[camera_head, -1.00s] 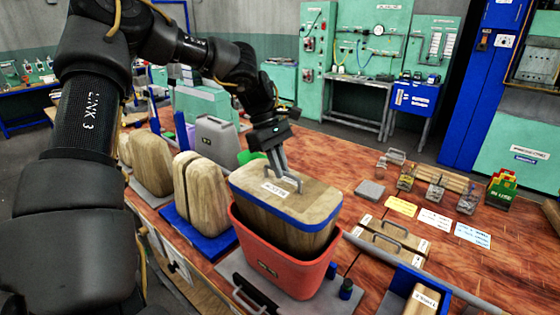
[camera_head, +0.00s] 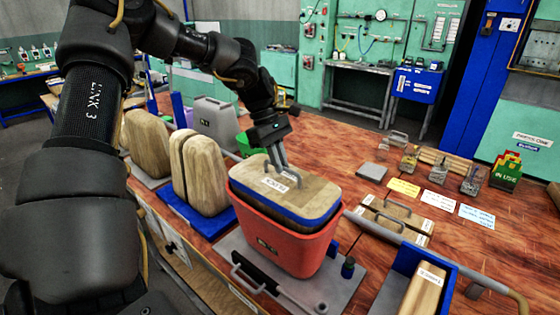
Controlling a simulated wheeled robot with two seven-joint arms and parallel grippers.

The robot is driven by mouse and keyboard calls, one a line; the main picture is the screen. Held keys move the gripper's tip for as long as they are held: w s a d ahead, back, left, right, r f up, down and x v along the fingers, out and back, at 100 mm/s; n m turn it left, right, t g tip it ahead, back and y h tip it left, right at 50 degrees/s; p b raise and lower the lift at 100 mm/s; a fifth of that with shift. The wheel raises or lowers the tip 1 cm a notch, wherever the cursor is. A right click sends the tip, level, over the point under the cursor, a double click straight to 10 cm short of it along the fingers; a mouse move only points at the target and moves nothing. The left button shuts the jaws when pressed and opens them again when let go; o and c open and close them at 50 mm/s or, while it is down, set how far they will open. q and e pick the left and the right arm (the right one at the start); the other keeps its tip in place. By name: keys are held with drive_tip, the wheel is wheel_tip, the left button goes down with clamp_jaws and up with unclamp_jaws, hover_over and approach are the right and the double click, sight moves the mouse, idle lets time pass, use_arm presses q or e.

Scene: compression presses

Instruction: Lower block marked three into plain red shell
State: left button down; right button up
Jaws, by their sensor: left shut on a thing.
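The red shell (camera_head: 280,243) stands upright on a grey plate at the middle of the view, with a small dark label on its front. A wooden block (camera_head: 307,193) with a blue band near its top and a white label sits partly inside the shell, its top above the rim. The label's text is too small to read surely. My left gripper (camera_head: 281,175) is above the block, shut on the grey handle on its top. The block's lower part is hidden by the shell. My right gripper is not in view.
Split wooden blocks (camera_head: 203,172) stand on a blue base to the left. Wooden blocks with handles (camera_head: 397,216) and a blue holder (camera_head: 395,285) lie to the right. Cards (camera_head: 403,188) and small clear containers are farther back. A grey rail runs along the right front.

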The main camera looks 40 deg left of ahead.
use_arm(q)
drive_tip(key=shift+f+b, duration=0.2)
drive_tip(key=shift+b, duration=0.15)
idle(0.6)
drive_tip(key=c, duration=1.4)
unclamp_jaws()
drive_tip(key=shift+s+d, duration=0.15)
drive_tip(key=shift+f, duration=0.2)
drive_tip(key=shift+a+r, duration=0.3)
drive_tip(key=shift+r, duration=0.1)
drive_tip(key=b+v, duration=0.1)
drive_tip(key=v, duration=0.8)
drive_tip(key=shift+d+r, duration=0.15)
drive_tip(key=shift+a+r, duration=0.25)
drive_tip(key=shift+r, duration=0.25)
